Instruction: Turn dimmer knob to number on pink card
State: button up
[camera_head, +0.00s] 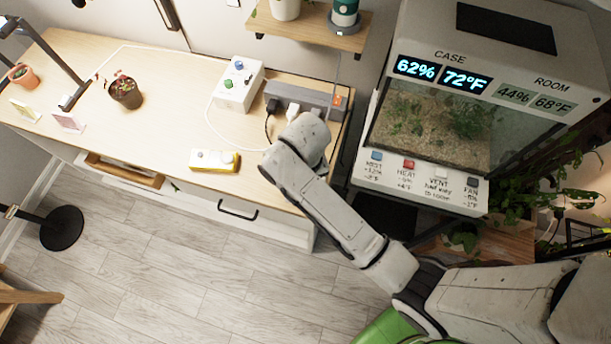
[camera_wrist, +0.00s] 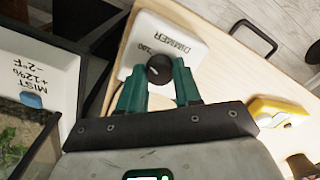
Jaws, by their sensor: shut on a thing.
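The dimmer, a white box (camera_wrist: 190,42) lettered DIMMER, shows in the wrist view with a round black knob (camera_wrist: 160,71). A small white mark shows on the knob, but I cannot read its exact setting. My gripper (camera_wrist: 158,68) has its two green fingers on either side of the knob, shut on it. In the head view my arm hides the gripper and the dimmer. A pale pink card (camera_head: 68,122) stands toward the left of the desk. Its number is not readable from here.
A white box with blue and green knobs (camera_head: 238,86), a grey power strip (camera_head: 315,97) and a yellow-and-white device (camera_head: 214,160) are on the desk. The device also shows in the wrist view (camera_wrist: 278,112). The terrarium case (camera_head: 430,125) stands right of the desk.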

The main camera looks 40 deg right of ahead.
jog(key=shift+m, duration=0.6)
jog(key=o, duration=1)
jog(key=shift+o, duration=0.2)
